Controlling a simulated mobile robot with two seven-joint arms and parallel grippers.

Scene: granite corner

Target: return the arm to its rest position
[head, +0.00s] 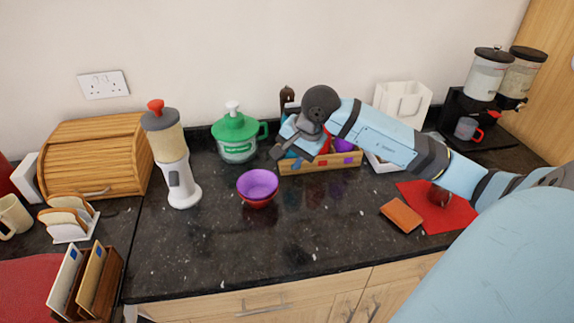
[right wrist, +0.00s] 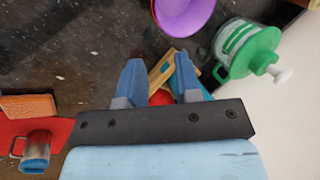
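My right arm (head: 385,135), light blue with dark joints, reaches in from the right across the counter. Its gripper (head: 280,152) hangs over the left part of a wooden crate of colourful items (head: 330,164). In the right wrist view the two fingers of the right gripper (right wrist: 158,74) stand apart with nothing held between them. Part of the crate (right wrist: 161,70) and something red show beyond the gap. The arm hides part of the crate in the head view. My left gripper is not in view.
A purple bowl (head: 257,184) and a green-lidded jar (head: 237,138) stand left of the gripper. A white-bodied dispenser (head: 181,180) stands further left. A red mat (head: 450,215) and an orange-brown block (head: 401,215) lie below the arm. The front middle counter is clear.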

